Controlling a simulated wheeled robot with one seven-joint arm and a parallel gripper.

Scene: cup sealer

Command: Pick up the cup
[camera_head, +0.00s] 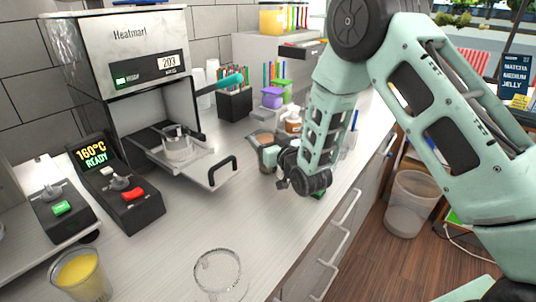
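A clear cup with a brown drink (261,138) stands on the counter, right of the sealer's pulled-out tray. My gripper (274,157) is low over the counter, right at this cup and partly in front of it. Its fingers are mostly hidden by my wrist, and I cannot tell whether they are open, touching the cup or around it. A cup with a yellow drink (80,275) stands at the front left. A clear, empty-looking round container (218,272) stands at the front middle. The picture does not show which cup is meant.
The cup sealer (128,60) has its tray (205,165) out, with a black handle (222,172). A control box (122,192) reads 160°C READY. A dark straw holder (234,104) and small coloured containers (272,97) stand behind. The front middle counter is largely clear.

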